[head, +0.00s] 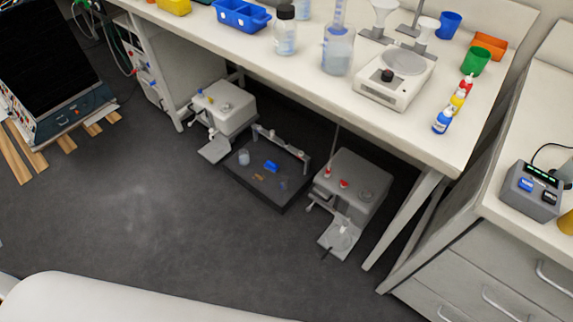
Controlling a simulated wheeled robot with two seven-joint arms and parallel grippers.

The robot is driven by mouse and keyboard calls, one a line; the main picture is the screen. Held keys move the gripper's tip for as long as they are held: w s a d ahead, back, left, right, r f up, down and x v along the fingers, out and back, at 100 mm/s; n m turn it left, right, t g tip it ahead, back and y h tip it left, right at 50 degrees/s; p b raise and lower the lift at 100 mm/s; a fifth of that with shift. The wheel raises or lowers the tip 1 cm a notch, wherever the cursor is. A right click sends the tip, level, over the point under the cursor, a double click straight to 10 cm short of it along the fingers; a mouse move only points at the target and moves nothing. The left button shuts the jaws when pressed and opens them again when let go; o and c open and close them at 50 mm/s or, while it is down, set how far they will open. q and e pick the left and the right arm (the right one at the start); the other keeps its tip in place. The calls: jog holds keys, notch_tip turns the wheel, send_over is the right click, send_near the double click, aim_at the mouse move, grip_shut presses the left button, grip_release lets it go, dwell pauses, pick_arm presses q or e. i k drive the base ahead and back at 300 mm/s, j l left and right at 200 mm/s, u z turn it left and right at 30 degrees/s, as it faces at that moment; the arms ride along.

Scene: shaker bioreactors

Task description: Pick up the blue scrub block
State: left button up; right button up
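A small blue block (271,166), which looks like the scrub block, lies on a dark low platform (245,180) on the floor under the bench. Near it on the platform are a small clear container (244,157) and a small brown-orange item (258,177). A rail with small knobs runs along the platform's back edge. The block is small in view, so its texture cannot be made out. Neither of my grippers is in view.
A white bench (310,85) with glassware, a blue bin (242,14) and a scale (396,78) overhangs the platform. Grey machines stand left (222,108) and right (350,190) of it. A slanted bench leg is at right. Open dark floor (130,215) lies in front.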

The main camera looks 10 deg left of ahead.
aim_at(270, 166)
jog(key=i+j+z, duration=0.2)
jog(key=z, duration=0.3)
jog(key=i+j+z, duration=0.1)
jog(key=j+z, duration=0.4)
jog(key=l, duration=0.1)
